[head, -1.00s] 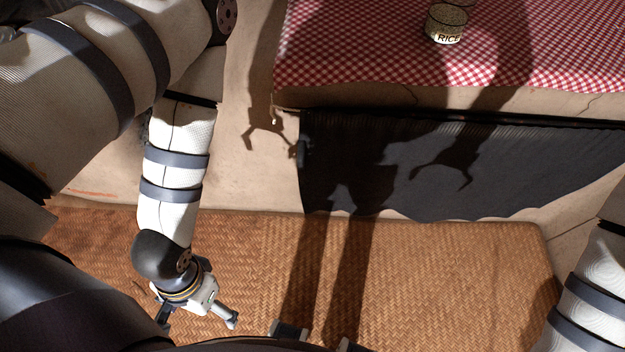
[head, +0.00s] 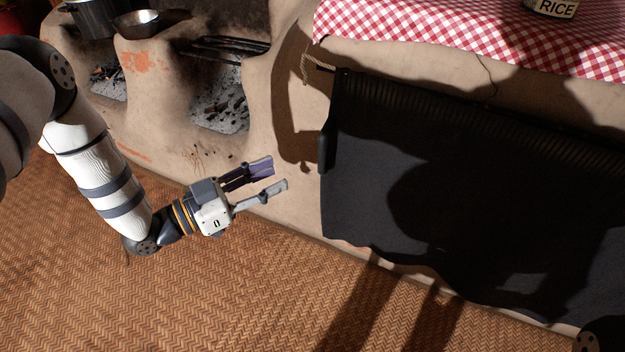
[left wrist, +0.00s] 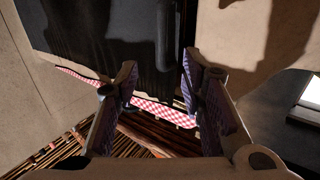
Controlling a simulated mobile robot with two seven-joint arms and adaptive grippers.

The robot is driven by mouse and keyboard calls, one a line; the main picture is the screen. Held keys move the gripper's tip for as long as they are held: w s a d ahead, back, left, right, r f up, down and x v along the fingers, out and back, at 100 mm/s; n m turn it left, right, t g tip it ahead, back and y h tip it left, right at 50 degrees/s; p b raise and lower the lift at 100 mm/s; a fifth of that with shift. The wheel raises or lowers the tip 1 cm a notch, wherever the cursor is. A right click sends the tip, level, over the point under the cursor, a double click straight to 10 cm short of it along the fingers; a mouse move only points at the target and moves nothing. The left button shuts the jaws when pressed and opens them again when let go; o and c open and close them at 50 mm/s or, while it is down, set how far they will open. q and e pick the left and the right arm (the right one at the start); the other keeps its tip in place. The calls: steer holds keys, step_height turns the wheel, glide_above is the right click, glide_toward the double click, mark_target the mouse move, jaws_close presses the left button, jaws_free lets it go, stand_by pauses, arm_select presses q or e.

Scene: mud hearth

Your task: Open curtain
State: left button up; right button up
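A black curtain (head: 355,205) hangs from a rod under the edge of the clay counter and covers the opening. A dark upright handle (head: 326,140) is at its left edge. My left gripper (head: 279,174) is open and empty, to the left of the curtain's left edge and apart from it in the head view. In the left wrist view, the curtain (left wrist: 95,40) and its handle (left wrist: 166,35) show beyond the open fingertips (left wrist: 160,70), with the handle roughly between them. My right gripper is not in view.
A clay hearth (head: 155,75) with ash-filled openings stands at the upper left, with a pan (head: 140,23) on top. A checked cloth (head: 440,25) with a rice tin (head: 552,8) covers the counter. A woven mat (head: 260,290) lies open on the floor.

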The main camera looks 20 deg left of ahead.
mark_target(318, 155)
arm_select(q)
steer(key=b+x, duration=0.2)
steer(key=x, duration=1)
steer(key=shift+w, duration=0.15)
steer(key=shift+r, duration=0.1)
jaws_close()
